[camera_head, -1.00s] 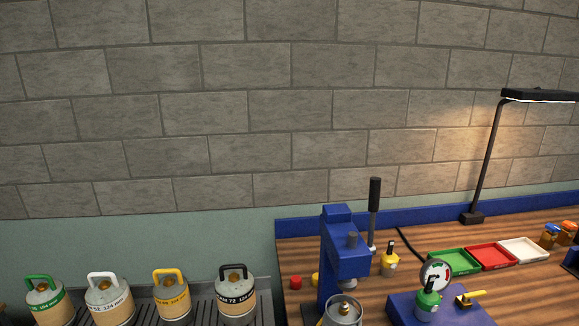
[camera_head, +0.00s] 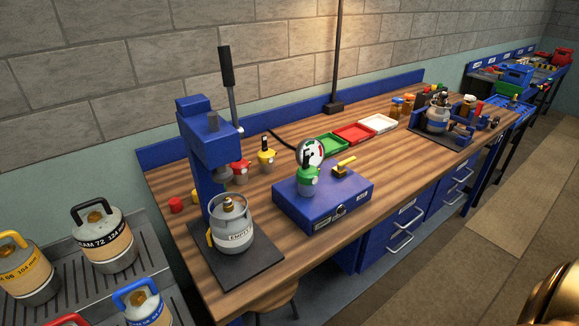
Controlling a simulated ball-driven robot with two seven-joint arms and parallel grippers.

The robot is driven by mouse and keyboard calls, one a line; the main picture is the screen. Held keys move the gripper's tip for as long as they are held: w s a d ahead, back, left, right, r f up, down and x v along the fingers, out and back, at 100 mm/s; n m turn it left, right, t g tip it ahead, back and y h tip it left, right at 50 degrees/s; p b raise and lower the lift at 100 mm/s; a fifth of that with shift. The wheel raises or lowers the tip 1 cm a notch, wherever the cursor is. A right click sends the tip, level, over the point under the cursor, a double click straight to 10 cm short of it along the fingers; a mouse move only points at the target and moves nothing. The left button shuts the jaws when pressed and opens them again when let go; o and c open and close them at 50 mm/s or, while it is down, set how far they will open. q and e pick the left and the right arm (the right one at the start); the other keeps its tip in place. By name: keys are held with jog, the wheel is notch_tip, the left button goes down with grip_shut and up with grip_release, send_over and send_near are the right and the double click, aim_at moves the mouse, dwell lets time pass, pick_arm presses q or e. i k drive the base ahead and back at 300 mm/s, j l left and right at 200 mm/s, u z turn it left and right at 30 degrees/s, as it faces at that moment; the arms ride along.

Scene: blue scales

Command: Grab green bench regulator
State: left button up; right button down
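Neither of my grippers is in view, and nothing is touching the green regulator.
A blue press (camera_head: 207,150) with a grey canister (camera_head: 232,225) stands left of the box. Red and yellow regulators (camera_head: 266,157) and green, red and white trays (camera_head: 353,132) are behind. Labelled canisters (camera_head: 103,238) stand on a rack at lower left. Floor is open at right.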

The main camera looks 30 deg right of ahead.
aim_at(308, 175)
jog(key=l+z, duration=0.5)
jog(key=i+l+z, duration=0.2)
jog(key=l+z, duration=0.25)
